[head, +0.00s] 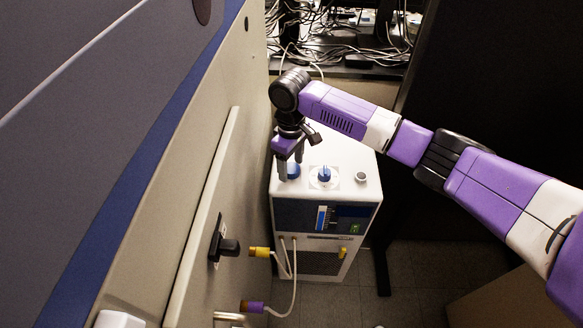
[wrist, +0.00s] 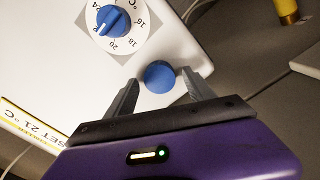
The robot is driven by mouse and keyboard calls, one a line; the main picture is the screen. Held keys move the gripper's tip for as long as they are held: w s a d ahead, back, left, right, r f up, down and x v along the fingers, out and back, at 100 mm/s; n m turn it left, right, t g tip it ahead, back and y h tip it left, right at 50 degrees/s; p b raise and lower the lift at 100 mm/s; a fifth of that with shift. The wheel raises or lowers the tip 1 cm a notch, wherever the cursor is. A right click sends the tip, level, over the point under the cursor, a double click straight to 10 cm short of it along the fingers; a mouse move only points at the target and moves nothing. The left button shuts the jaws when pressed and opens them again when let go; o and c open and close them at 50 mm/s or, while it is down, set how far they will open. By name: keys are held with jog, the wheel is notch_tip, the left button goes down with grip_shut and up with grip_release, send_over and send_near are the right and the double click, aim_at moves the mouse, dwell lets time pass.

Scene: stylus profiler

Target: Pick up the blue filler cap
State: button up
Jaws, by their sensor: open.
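The blue filler cap (head: 293,171) is a small round knob on the white top of the chiller box, near its left edge. In the wrist view the cap (wrist: 159,74) lies between the tips of my two fingers, with a visible gap on each side. My gripper (head: 296,168) is open, pointing down over the cap, and holds nothing. In the wrist view my gripper (wrist: 158,77) shows both dark fingers spread around the cap. In the head view my fingers partly hide the cap. I cannot tell the exact height of the fingertips against it.
A blue temperature dial (head: 324,174) on a white scale sits right of the cap; it also shows in the wrist view (wrist: 112,21). A grey round fitting (head: 361,177) is farther right. The large beige machine (head: 220,110) stands close on the left. Hoses run to yellow and purple connectors.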

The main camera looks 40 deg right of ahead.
aim_at(291, 167)
jog(key=shift+f, duration=0.2)
jog(key=c, duration=1.3)
jog(key=shift+r, duration=0.1)
notch_tip(291, 167, up, 20)
jog(key=shift+f, duration=0.1)
jog(key=o, duration=0.7)
grip_shut()
